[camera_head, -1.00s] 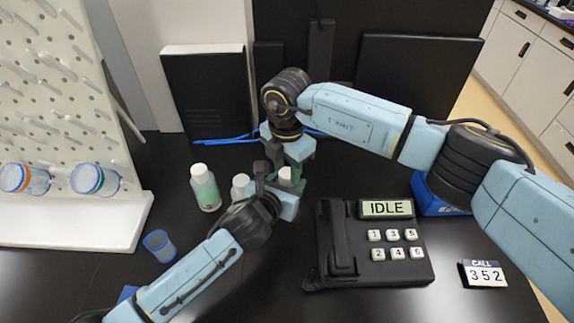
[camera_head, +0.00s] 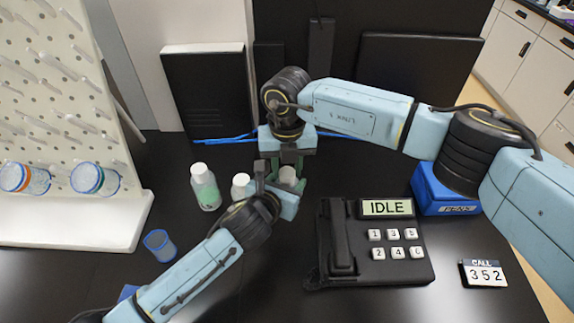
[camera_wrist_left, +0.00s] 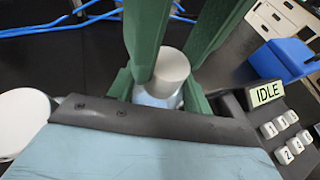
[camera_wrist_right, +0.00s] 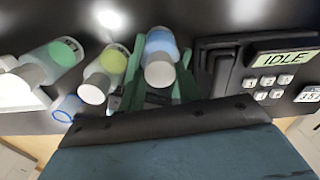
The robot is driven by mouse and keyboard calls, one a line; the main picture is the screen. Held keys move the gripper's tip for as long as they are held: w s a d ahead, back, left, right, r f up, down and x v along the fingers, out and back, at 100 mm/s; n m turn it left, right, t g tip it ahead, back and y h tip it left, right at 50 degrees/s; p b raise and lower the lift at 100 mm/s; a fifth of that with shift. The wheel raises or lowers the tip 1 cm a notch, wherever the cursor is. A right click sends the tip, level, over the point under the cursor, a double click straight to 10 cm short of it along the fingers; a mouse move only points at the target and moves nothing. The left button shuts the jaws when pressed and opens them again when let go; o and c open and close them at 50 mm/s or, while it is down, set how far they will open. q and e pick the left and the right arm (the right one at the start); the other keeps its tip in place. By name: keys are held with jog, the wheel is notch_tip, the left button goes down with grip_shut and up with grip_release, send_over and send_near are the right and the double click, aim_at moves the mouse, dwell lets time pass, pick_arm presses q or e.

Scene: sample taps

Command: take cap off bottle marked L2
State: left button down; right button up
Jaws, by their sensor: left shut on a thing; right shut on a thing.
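Three white-capped bottles stand in a row on the black bench. The right one, with a blue band (camera_wrist_right: 160,42), is between both grippers. My left gripper (camera_head: 280,182) is shut on its body from the side. My right gripper (camera_head: 288,163) comes from above and is shut on its white cap (camera_wrist_left: 172,66), which sits on top of the bottle. The middle bottle (camera_head: 240,186) has a yellow-green patch (camera_wrist_right: 113,60) and is close beside the left gripper. The left bottle (camera_head: 205,188) has a green patch. I cannot read any bottle's marking.
A black phone (camera_head: 375,245) with an IDLE display stands right of the grippers. A blue PENS bin (camera_head: 445,193) is behind it, a CALL 352 sign (camera_head: 483,273) at front right. A blue cup (camera_head: 160,245) and a white pegboard rack (camera_head: 70,225) are at left.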

jog(key=o, duration=1.1)
jog(key=shift+c, duration=0.2)
